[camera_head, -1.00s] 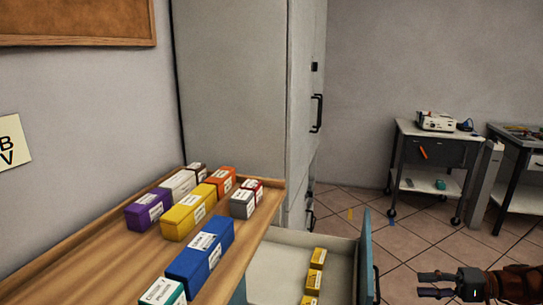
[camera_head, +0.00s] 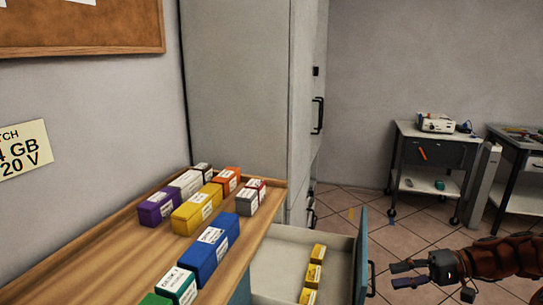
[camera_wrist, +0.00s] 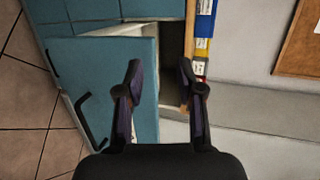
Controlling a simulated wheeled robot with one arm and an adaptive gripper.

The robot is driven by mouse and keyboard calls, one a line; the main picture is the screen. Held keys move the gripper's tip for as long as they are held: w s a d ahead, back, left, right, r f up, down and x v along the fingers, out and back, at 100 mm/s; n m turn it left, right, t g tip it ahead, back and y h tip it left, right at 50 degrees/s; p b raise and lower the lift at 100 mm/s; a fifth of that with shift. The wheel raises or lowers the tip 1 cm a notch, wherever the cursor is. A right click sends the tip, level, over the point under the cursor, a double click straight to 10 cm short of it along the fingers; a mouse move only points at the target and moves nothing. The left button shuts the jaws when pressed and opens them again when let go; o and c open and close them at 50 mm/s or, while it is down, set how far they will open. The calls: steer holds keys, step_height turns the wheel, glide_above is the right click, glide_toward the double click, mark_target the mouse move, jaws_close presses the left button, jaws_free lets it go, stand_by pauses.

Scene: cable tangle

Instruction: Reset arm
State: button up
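My gripper (camera_head: 408,274) is at the lower right of the head view, out past the open drawer's front, with its fingers pointing left. In the wrist view my gripper (camera_wrist: 160,85) has its two fingers spread apart with nothing between them. Behind the fingers in that view are the teal drawer front (camera_wrist: 100,75) with a dark handle and part of the open drawer. My gripper appears clear of the drawer and the counter.
The open drawer (camera_head: 285,262) holds several yellow boxes (camera_head: 314,272). The wooden counter (camera_head: 120,255) carries several coloured boxes, including a blue box (camera_head: 212,252). A tall grey cabinet (camera_head: 240,90) stands behind. A cart (camera_head: 432,150) stands at the back right.

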steer(key=s+a+r+n+g+h+p, duration=0.2)
steer(key=s+a+r+g+h+p, duration=0.15)
steer(key=s+a+r, duration=0.45)
steer(key=s+a+r+n+g+h+p, duration=0.1)
steer(key=s+a+r+g+h+p, duration=0.2)
steer(key=s+a, duration=0.5)
steer(key=s+d+r+t+h+p, duration=0.1)
steer(key=s+h+p, duration=0.3)
steer(key=s, duration=0.3)
steer(key=s+d+r+m+t+h+p, duration=0.1)
steer(key=s+h+p, duration=0.3)
steer(key=s, duration=0.4)
steer(key=shift+s+d+r+t+p, duration=0.3)
steer(key=shift+d+r+t+p, duration=0.15)
steer(key=shift+d+r, duration=0.15)
